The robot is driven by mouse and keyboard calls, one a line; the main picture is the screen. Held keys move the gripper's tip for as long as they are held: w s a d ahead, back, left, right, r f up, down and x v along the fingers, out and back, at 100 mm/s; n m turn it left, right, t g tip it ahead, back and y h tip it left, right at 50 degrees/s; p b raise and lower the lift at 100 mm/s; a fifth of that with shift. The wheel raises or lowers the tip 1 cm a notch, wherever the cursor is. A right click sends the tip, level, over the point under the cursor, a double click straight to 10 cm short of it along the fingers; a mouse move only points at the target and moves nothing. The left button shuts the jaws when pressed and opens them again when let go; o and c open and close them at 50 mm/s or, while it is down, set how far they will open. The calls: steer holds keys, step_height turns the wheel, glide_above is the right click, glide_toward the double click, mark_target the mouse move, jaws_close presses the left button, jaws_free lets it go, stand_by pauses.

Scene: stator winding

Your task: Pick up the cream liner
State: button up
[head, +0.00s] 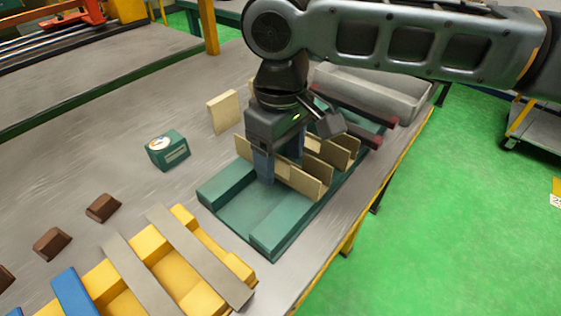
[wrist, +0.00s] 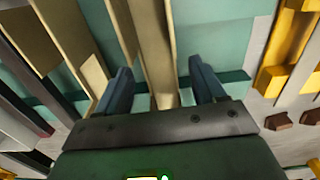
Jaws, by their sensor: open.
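Several flat cream liners stand on edge, side by side, in a green rack (head: 236,212) under my gripper. The front cream liner (head: 303,183) has one finger of my gripper (head: 279,168) in front of it and the other behind it. In the wrist view, that cream liner (wrist: 155,45) runs between the two blue fingers of my open gripper (wrist: 161,78). Gaps appear on both sides of it. Another cream liner (wrist: 75,35) lies just left of the left finger. The gripper body hides part of the liners in the head view.
A lone cream panel (head: 223,112) stands on the table behind the rack. A green box-shaped device (head: 168,151), brown blocks (head: 103,208) and a yellow rack (head: 172,275) are to the left. A grey bin (head: 375,92) is behind at right.

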steer(key=shift+f, duration=0.1)
steer(key=shift+c, duration=0.3)
steer(key=c, duration=0.8)
